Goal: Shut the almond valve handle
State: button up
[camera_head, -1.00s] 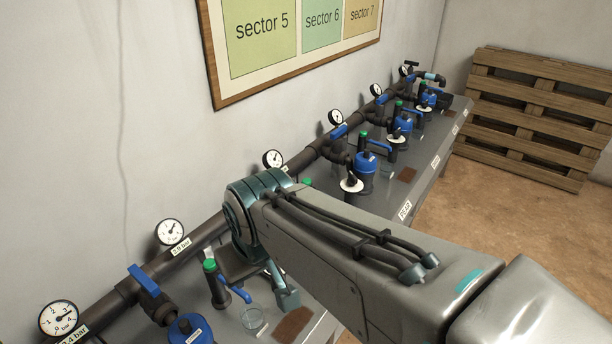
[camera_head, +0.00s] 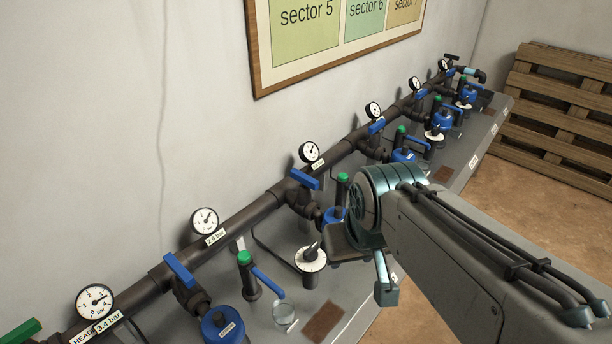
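Several blue valve handles sit on the branches of the dark manifold pipe. No label reading almond is legible, so I cannot tell which handle is the almond one. The nearest blue handle (camera_head: 180,270) and the second blue handle (camera_head: 303,179) point out from the main pipe, roughly along their branches. The third blue handle (camera_head: 376,126) lies roughly along the main pipe, across its branch. My gripper (camera_head: 384,284) hangs over the bench front, right of and nearer than the second handle, touching no handle. Its fingers are mostly hidden by my wrist, so its opening is unclear.
A green-capped post (camera_head: 246,272) with a blue lever, a white dial (camera_head: 310,258) and a glass cup (camera_head: 285,316) stand on the grey bench (camera_head: 345,288). Pressure gauges (camera_head: 205,221) line the wall side. A wooden pallet (camera_head: 560,120) leans at the far right.

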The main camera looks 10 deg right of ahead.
aim_at(305, 181)
jog(key=k, duration=1.25)
jog(key=z, duration=0.8)
jog(key=i, duration=1.3)
jog(key=u, duration=0.7)
jog(key=i, duration=0.45)
jog(key=u, duration=0.6)
